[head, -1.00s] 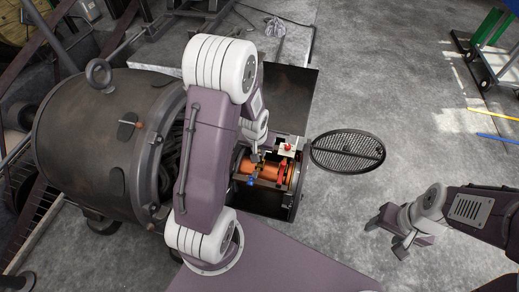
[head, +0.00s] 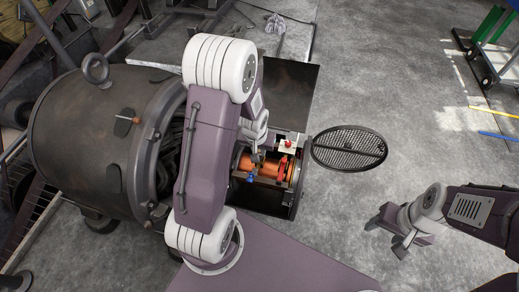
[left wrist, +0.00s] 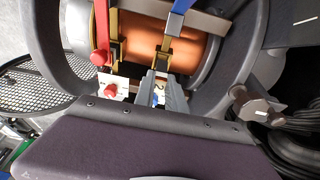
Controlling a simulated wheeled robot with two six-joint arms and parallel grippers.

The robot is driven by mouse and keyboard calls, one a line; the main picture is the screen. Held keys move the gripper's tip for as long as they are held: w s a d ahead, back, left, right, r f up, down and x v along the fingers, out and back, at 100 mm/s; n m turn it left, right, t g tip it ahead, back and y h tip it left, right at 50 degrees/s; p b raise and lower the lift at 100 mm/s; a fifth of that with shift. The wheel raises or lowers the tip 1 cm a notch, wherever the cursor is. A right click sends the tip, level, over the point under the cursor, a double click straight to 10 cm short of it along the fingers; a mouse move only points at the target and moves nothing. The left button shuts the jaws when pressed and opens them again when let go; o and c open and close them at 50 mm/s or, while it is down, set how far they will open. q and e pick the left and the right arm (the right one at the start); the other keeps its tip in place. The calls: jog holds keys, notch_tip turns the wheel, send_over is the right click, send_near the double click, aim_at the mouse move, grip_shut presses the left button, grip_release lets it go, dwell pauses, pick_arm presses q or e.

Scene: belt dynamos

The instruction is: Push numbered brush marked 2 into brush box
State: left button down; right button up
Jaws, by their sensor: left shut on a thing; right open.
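My left gripper (head: 256,158) is over the copper drum (head: 270,166) in the open end of the dynamo. In the left wrist view, its fingers (left wrist: 158,88) are shut on a small brush (left wrist: 159,93) with a white face, a dark mark that looks like a 2, and a blue part. A brass brush box (left wrist: 165,55) stands just beyond the fingertips, with a blue lever (left wrist: 180,8) above it. Whether the brush touches the box is hidden. Another brass box stands beside a red lever (left wrist: 100,30). My right gripper (head: 388,230) is open and empty, away over the floor.
A white plate with a red knob (left wrist: 112,90) is close beside the left fingers. The dark housing rim surrounds the drum. A round grate (head: 350,148) lies on the floor right of the dynamo (head: 85,135).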

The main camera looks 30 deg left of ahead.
pick_arm(q)
jog(key=shift+f+b, duration=1.85)
jog(key=shift+f, duration=0.05)
jog(key=c, duration=1.3)
grip_release()
jog(key=p+v, duration=0.5)
jog(key=v, duration=0.4)
jog(key=shift+p, duration=0.3)
jog(key=shift+w+r, duration=0.1)
